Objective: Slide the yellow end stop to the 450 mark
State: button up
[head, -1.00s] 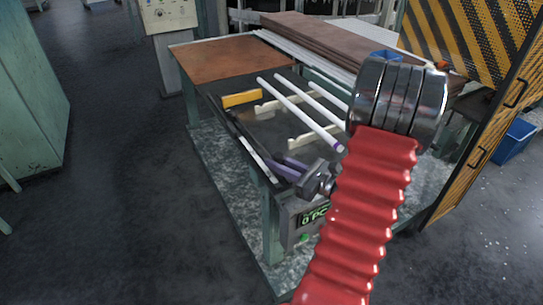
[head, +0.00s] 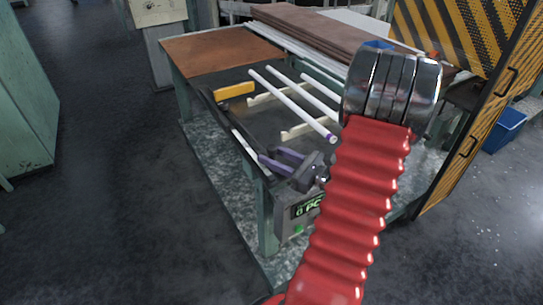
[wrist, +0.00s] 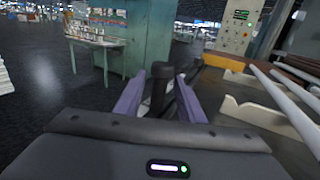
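The yellow end stop (head: 234,90) sits at the far end of the dark rail along the bench's left edge. In the wrist view it shows as a yellow block (wrist: 222,61), beyond and right of my fingers. A pale scale strip (head: 243,143) runs along the rail; its marks are too small to read. My gripper (head: 270,156) is at the near end of the rail, well short of the stop. In the wrist view its two purple fingers (wrist: 157,88) stand apart. A dark capped post (wrist: 160,85) shows between them; I cannot tell whether they touch it.
White glass tubes (head: 292,104) lie on notched pale supports (head: 300,131) right of the rail. A counter box with a green display (head: 303,210) hangs on the bench front. A yellow-black guard panel (head: 470,45) stands right. Floor to the left is clear.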

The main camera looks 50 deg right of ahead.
jog(key=s+d, duration=0.2)
jog(key=s, duration=1.1)
jog(key=shift+d, duration=0.2)
dwell(0.4)
